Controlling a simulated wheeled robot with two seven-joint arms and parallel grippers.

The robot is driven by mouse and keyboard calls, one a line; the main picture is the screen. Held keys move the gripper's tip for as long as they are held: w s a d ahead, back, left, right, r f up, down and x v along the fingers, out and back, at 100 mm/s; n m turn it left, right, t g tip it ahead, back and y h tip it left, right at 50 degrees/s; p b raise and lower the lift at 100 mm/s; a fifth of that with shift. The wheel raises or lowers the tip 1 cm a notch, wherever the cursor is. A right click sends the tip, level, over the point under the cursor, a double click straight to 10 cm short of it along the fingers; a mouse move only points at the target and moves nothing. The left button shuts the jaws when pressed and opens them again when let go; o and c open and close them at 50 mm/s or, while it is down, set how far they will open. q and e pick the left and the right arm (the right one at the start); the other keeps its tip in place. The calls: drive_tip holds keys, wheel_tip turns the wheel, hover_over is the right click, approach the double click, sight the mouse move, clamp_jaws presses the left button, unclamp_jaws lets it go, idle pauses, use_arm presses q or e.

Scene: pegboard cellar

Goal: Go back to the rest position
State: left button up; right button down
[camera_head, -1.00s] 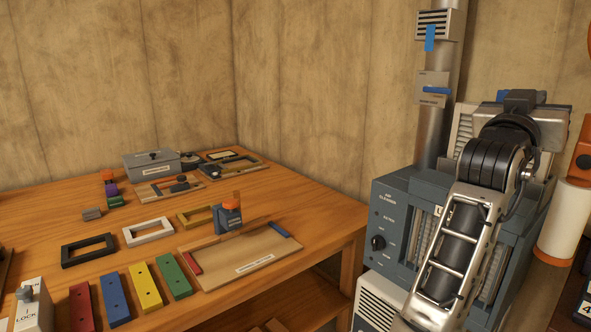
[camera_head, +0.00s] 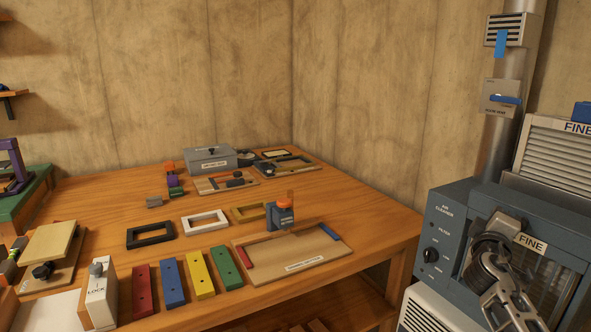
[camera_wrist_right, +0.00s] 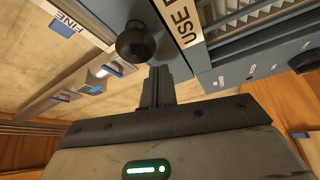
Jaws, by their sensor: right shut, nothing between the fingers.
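My right arm comes in at the lower right of the head view, in front of the blue-grey air cleaner (camera_head: 451,219). Its gripper end is partly hidden there behind its own wrist. In the right wrist view my right gripper (camera_wrist_right: 160,75) is shut and empty, its fingers together and pointing up the picture. A round black knob (camera_wrist_right: 135,42) shows just beyond the fingertips. A panel with a USE label (camera_wrist_right: 185,25) is close to their right; I cannot tell whether they touch. My left gripper is in neither view.
A wooden table (camera_head: 375,215) holds a tray board (camera_head: 265,248), coloured blocks, small frames and a grey lidded box (camera_head: 210,160). A slatted panel marked FINE (camera_head: 565,155) stands behind the air cleaner. A metal duct (camera_head: 497,140) rises by the wall. The air above the table is clear.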

drive_tip(key=w+a+f+m+t+y, duration=0.1)
drive_tip(key=w+a+f+m+y, duration=0.15)
drive_tip(key=a+y, duration=0.25)
drive_tip(key=w+a+f+m+y, duration=0.1)
drive_tip(key=a+f+m+y, duration=0.2)
drive_tip(key=a+y, duration=0.2)
drive_tip(key=s+a+f+n+g+y, duration=0.1)
drive_tip(key=s+a+f+g+y, duration=0.15)
drive_tip(key=s+a+f, duration=0.95)
drive_tip(key=s+a+f+g+y, duration=0.1)
drive_tip(key=s+a+f, duration=0.1)
drive_tip(key=s, duration=0.6)
drive_tip(key=s+a+f+g, duration=0.1)
drive_tip(key=s+a+f, duration=0.2)
drive_tip(key=s, duration=0.6)
drive_tip(key=s+a+f+g+y, duration=0.1)
drive_tip(key=s+a+f, duration=0.2)
drive_tip(key=s, duration=0.5)
drive_tip(key=shift+s+a+f+m+y, duration=0.15)
drive_tip(key=shift+s+a+m+y, duration=0.05)
drive_tip(key=shift+s+m+y, duration=0.15)
